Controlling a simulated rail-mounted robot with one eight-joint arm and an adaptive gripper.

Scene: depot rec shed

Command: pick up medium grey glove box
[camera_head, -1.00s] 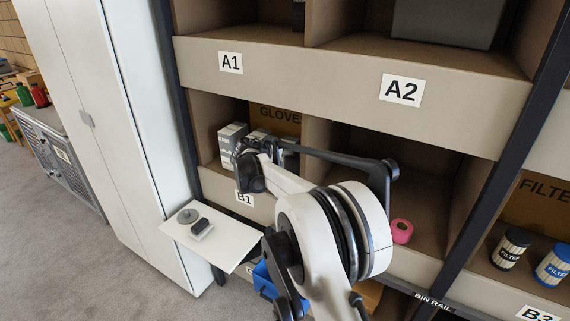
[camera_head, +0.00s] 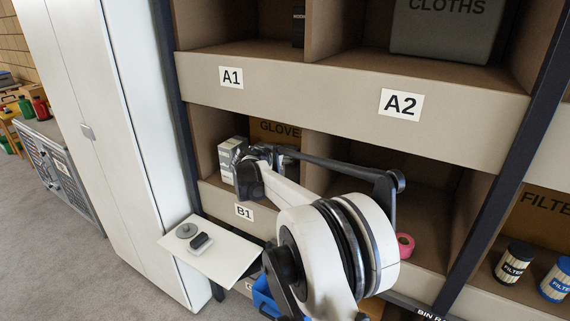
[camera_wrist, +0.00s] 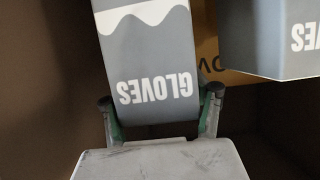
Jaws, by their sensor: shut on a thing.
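A grey glove box (camera_wrist: 150,72) with a pale wavy band and upside-down GLOVES lettering fills the middle of the wrist view. My gripper (camera_wrist: 160,108) is shut on it, one finger on each side. A second grey glove box (camera_wrist: 268,40) is at the right of the wrist view. In the head view my gripper (camera_head: 268,158) is inside bin B1. A grey and white box (camera_head: 230,158) stands at its left; the held box is mostly hidden there by my arm.
A brown GLOVES carton (camera_head: 270,131) stands at the back of the bin. The B1 front lip (camera_head: 222,196) and the A1 shelf front (camera_head: 285,85) bound the opening. A pink roll (camera_head: 405,246) is in the bin to the right. A small white table (camera_head: 225,255) stands below.

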